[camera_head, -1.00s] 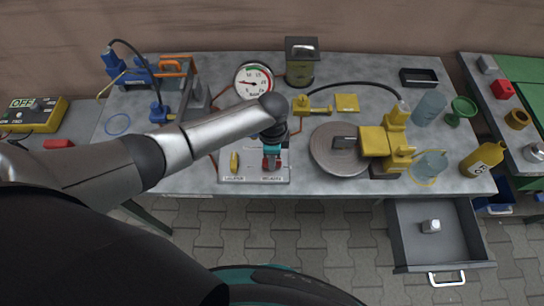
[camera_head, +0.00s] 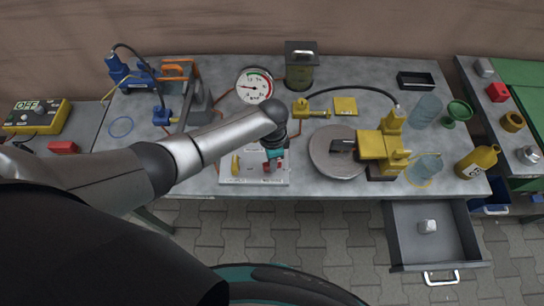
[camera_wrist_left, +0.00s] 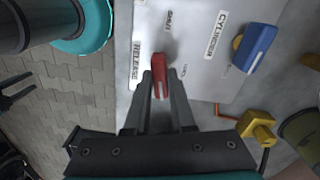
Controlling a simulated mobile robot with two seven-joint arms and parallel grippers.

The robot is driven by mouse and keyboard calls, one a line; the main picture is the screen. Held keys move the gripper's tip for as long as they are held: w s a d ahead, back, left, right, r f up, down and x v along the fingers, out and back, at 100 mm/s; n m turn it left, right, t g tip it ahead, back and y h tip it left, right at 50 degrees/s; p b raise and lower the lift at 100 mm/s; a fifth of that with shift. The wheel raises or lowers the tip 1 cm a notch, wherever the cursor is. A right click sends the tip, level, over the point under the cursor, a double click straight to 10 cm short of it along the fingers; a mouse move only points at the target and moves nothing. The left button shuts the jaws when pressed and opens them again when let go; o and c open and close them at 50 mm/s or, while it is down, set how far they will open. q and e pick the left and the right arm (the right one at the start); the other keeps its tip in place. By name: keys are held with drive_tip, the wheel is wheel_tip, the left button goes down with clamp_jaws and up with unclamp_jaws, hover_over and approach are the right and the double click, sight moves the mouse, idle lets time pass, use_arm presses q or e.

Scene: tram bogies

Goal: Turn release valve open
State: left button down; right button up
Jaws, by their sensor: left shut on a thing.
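The release valve's red handle (camera_wrist_left: 160,76) stands on a pale plate (camera_wrist_left: 200,45) next to the printed word RELEASE in the left wrist view. My left gripper (camera_wrist_left: 161,84) is shut on the red handle, one finger on each side. In the head view my left gripper (camera_head: 273,161) reaches down to the plate at the table's front edge, and only a bit of red shows at its tips. A blue and yellow handle (camera_wrist_left: 257,48) stands near the word CYLINDER, apart from the fingers.
A round gauge (camera_head: 254,86) stands behind the plate. A round metal disc (camera_head: 336,152) and a yellow device (camera_head: 378,143) stand to the right. An open drawer (camera_head: 433,235) juts out at the front right. A blue pump (camera_head: 131,75) stands at the back left.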

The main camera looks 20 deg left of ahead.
use_arm(q)
drive_tip(key=n+p, duration=0.2)
drive_tip(key=n, duration=0.1)
drive_tip(key=shift+r+n, duration=0.1)
drive_tip(key=shift+n, duration=0.3)
drive_tip(key=n+p, duration=0.2)
drive_tip(key=n, duration=0.1)
drive_tip(key=shift+d+n, duration=0.1)
drive_tip(key=shift+n, duration=0.2)
drive_tip(key=n+p, duration=0.1)
drive_tip(key=n, duration=0.2)
drive_tip(key=shift+n, duration=0.3)
drive_tip(key=shift+n+p, duration=0.45)
drive_tip(key=shift+n, duration=1.45)
drive_tip(key=c, duration=0.8)
unclamp_jaws()
drive_tip(key=shift+o, duration=0.2)
